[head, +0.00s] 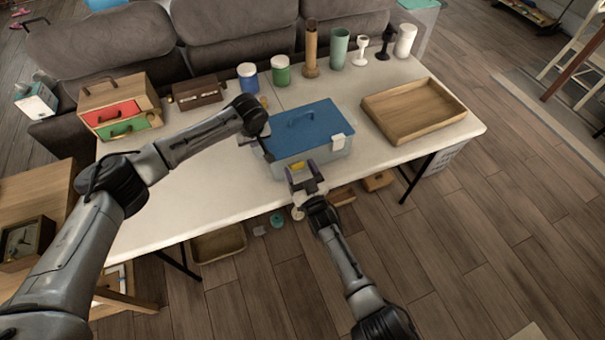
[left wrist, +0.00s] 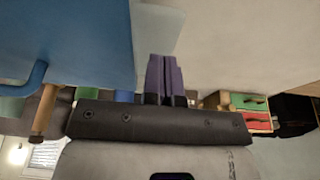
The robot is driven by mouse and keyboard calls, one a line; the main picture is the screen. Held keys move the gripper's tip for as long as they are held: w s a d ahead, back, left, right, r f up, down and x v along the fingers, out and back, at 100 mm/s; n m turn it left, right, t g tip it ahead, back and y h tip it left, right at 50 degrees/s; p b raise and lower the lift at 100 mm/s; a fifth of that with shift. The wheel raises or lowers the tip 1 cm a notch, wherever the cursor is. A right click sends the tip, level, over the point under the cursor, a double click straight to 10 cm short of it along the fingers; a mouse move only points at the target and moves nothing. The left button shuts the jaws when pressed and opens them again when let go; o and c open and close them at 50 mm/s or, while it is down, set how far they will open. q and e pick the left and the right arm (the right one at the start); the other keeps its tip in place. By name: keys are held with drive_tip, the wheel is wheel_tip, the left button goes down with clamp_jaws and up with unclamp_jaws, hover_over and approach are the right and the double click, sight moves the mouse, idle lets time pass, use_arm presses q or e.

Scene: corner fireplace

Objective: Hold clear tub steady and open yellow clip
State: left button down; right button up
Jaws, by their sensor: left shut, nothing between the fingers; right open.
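The clear tub (head: 310,160) stands on the white table with its blue lid (head: 300,124) on; the lid also fills the upper left of the left wrist view (left wrist: 70,45). A yellow clip (head: 298,165) is on its front side and a white clip (head: 338,142) is near its right front corner. My left gripper (head: 267,154) is at the tub's left side, shut and empty; its purple fingers (left wrist: 165,75) are together. I cannot tell whether they touch the tub. My right gripper (head: 305,182) is open in front of the yellow clip, partly hiding the tub's front.
A wooden tray (head: 413,110) lies right of the tub on the table (head: 205,200). Jars, cups and a wooden cylinder (head: 311,50) line the back edge. A drawer box (head: 120,105) and brown case (head: 198,92) stand at the left. The table's front left is clear.

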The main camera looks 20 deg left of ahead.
use_arm(q)
drive_tip(key=shift+f, duration=0.1)
use_arm(e)
drive_tip(key=v, duration=1.2)
idle(0.4)
use_arm(q)
wheel_tip(320, 180, up, 6)
drive_tip(key=p, duration=0.7)
use_arm(e)
wheel_tip(320, 180, up, 7)
